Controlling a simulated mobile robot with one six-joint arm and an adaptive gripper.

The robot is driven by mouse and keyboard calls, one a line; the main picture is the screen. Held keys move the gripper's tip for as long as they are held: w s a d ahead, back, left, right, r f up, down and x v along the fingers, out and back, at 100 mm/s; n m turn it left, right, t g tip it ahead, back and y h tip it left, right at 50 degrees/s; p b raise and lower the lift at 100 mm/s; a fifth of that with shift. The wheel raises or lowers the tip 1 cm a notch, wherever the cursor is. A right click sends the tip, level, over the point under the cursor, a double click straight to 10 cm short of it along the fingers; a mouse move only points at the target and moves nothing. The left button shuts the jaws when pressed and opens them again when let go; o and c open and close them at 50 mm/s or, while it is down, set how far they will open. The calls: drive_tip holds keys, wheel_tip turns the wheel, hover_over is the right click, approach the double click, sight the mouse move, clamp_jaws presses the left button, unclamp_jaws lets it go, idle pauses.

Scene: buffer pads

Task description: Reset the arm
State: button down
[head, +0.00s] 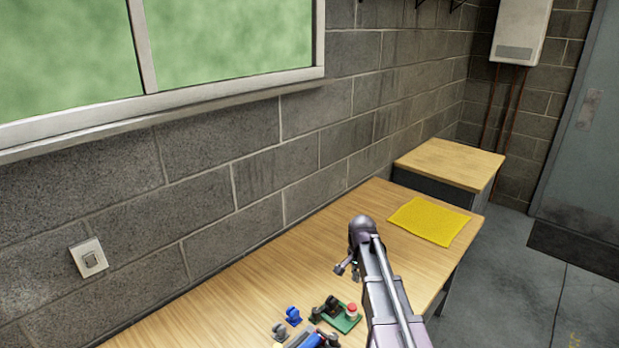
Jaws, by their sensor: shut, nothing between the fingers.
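My arm rises from the bottom of the head view, right of the middle, over the front part of a long wooden table (225,300). Its rounded joint is at the top. My gripper (345,269) shows as a small dark shape left of the arm, above the table and partly hidden by the arm. It is shut and empty. It is apart from the yellow pad (428,222), which lies flat at the table's far right end.
Near the bottom are a green board (346,323) with a red-topped white part, a blue part (293,316) and several small dark parts. A second wooden table (450,163) stands behind. A windowed block wall (210,190) borders the left. Floor (540,290) is clear at right.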

drive_tip(key=s+n, duration=0.9)
drive_tip(key=s, duration=0.8)
drive_tip(key=shift+s+a, duration=0.25)
drive_tip(key=shift+s, duration=0.05)
idle(0.3)
